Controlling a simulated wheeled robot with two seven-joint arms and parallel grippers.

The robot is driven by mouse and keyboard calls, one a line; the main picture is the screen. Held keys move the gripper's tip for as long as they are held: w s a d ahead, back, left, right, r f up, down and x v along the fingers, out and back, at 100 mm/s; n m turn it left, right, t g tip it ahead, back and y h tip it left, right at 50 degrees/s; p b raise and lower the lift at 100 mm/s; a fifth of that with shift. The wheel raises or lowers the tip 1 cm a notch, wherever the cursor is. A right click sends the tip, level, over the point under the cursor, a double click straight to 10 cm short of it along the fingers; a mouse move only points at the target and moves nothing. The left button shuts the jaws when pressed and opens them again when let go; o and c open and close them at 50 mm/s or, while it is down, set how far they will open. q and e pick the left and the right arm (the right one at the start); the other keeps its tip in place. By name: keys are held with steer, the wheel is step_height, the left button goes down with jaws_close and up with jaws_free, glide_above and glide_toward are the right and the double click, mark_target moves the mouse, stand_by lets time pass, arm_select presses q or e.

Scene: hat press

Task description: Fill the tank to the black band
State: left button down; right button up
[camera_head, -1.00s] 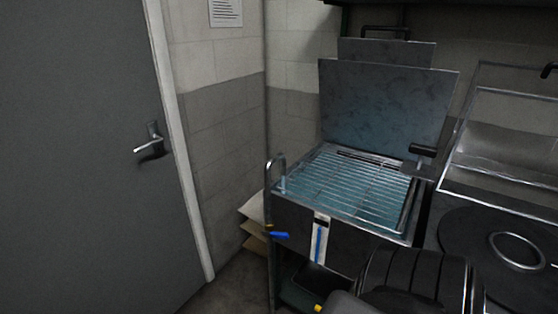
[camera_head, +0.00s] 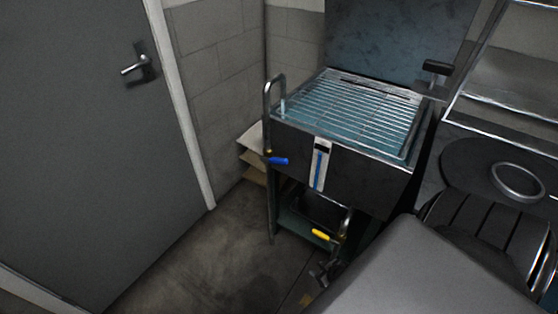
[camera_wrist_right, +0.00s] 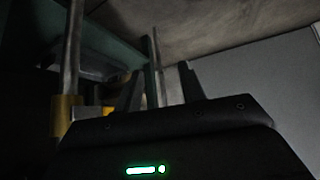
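The steel tank (camera_head: 290,140) has a wire rack over bluish water (camera_head: 350,105). A bent filling pipe (camera_head: 268,95) hooks over its left edge, with a blue lever (camera_head: 278,161) low on it. The white gauge strip (camera_head: 315,178) on the front shows a blue column, its top close under the black band (camera_head: 321,147). A yellow lever (camera_head: 321,235) sits below the tank; a yellow part (camera_wrist_right: 66,112) also shows in the right wrist view. My right gripper (camera_head: 318,272) is low, below the yellow lever; its fingers look apart and empty in the wrist view (camera_wrist_right: 163,85). My left gripper is out of view.
The raised lid (camera_head: 395,40) stands behind the rack. A round dark plate with a ring (camera_head: 517,180) is at the right. A grey door (camera_head: 80,120) is at the left, with bare floor (camera_head: 215,255) before it. Boards (camera_head: 250,150) lean behind the pipe.

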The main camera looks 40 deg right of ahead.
steer(key=w+d+r+t+b, duration=0.25)
steer(key=w+d+r, duration=0.25)
steer(key=w+r, duration=0.3)
steer(key=n+t+y+b, duration=0.3)
steer(key=t+y, duration=0.2)
steer(key=t, duration=0.2)
glide_toward(279, 158)
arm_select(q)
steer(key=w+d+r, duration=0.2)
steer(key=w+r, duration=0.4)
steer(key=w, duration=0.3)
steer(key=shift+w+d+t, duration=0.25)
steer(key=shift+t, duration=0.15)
arm_select(e)
steer(key=x, duration=1.1)
steer(key=shift+a, duration=0.1)
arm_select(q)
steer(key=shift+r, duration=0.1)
arm_select(e)
steer(key=shift+s, duration=0.1)
jaws_close()
